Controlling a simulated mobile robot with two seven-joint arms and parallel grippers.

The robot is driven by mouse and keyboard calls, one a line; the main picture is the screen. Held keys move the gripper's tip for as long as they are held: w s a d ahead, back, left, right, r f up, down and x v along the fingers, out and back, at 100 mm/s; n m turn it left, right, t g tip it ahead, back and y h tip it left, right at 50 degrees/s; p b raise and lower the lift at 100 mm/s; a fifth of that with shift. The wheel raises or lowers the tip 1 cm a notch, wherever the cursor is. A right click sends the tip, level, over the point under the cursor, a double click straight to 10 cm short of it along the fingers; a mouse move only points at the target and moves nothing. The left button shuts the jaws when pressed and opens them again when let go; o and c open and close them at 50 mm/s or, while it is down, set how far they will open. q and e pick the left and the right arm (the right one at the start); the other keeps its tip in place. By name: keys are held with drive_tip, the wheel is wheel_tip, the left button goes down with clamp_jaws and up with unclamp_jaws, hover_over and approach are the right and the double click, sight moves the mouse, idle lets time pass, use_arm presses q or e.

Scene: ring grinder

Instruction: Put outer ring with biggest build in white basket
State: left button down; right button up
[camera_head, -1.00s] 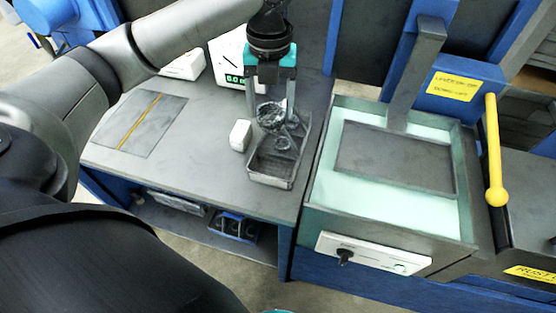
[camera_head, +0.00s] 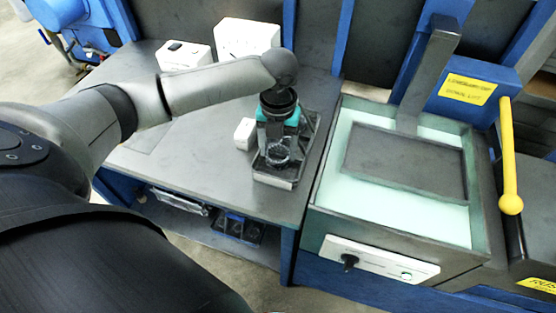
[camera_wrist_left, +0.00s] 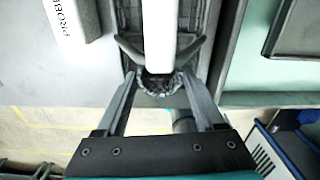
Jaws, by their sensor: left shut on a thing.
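My left gripper (camera_head: 278,152) points down over the dark metal tray (camera_head: 312,123) near the table's right edge. It is shut on a dark metallic ring (camera_wrist_left: 160,82), which shows between its fingertips in the left wrist view. In the head view the ring sits low at the tray, partly covered by the gripper; whether it touches the tray floor I cannot tell. Other contents of the tray are hidden. A white upright bar (camera_wrist_left: 159,35) crosses the tray in the left wrist view. I see no clearly white basket. My right gripper is not in view.
A small white block (camera_head: 243,134) stands close to the tray's left side. White devices (camera_head: 247,38) stand at the table's back. Right of the table is a basin (camera_head: 329,188) of pale green liquid with a grey plate, and a yellow lever (camera_head: 508,160). The table's left is clear.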

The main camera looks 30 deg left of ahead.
use_arm(q)
wheel_tip(320, 180, down, 4)
drive_tip(key=shift+f+b, duration=0.2)
drive_tip(key=shift+b, duration=0.2)
unclamp_jaws()
drive_tip(key=shift+f, duration=0.1)
wheel_tip(320, 180, up, 12)
drive_tip(key=p, duration=0.2)
idle(0.4)
idle(0.3)
